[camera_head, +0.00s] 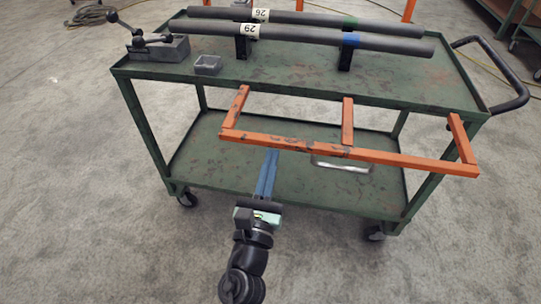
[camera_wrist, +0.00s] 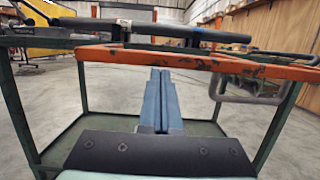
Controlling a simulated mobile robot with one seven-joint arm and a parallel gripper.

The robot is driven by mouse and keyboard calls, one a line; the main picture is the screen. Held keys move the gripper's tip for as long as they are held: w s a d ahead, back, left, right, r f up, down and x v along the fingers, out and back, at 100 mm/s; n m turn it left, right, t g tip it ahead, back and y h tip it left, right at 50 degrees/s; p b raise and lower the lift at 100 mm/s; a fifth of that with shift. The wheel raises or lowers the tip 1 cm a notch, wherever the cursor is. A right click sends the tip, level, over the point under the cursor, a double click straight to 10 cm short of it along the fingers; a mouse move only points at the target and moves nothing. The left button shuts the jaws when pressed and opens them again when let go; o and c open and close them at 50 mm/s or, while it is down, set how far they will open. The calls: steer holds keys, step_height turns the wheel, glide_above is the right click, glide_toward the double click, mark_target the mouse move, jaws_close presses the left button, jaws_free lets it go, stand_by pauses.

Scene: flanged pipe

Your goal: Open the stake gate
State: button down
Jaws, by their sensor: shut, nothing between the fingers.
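The stake gate is an orange, chipped metal frame (camera_head: 300,144) on the near side of the green cart. It has one long bar and three short stakes reaching back toward the cart's top. In the wrist view its bar (camera_wrist: 225,64) crosses the upper part of the picture. My gripper (camera_head: 272,154) has long blue fingers, shut together and empty. The fingertips end at the bar's lower edge in the head view, left of the middle stake. In the wrist view the fingers (camera_wrist: 160,72) point at the bar. I cannot tell whether they touch it.
The green cart (camera_head: 400,82) carries two dark pipes (camera_head: 300,35), a grey vise-like block (camera_head: 158,47) and a small grey tray (camera_head: 208,65) on top. A metal-handled container (camera_head: 342,163) sits on the lower shelf. A black push handle (camera_head: 505,75) sticks out right. The near floor is clear.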

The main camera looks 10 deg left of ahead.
steer(key=shift+r+p, duration=0.55)
steer(key=shift+p, duration=0.35)
step_height(320, 180, up, 8)
steer(key=g+p, duration=0.3)
steer(key=p, duration=1.9)
steer(key=shift+w+g, duration=0.4)
steer(key=shift+r+p, duration=0.15)
steer(key=shift+p, duration=0.15)
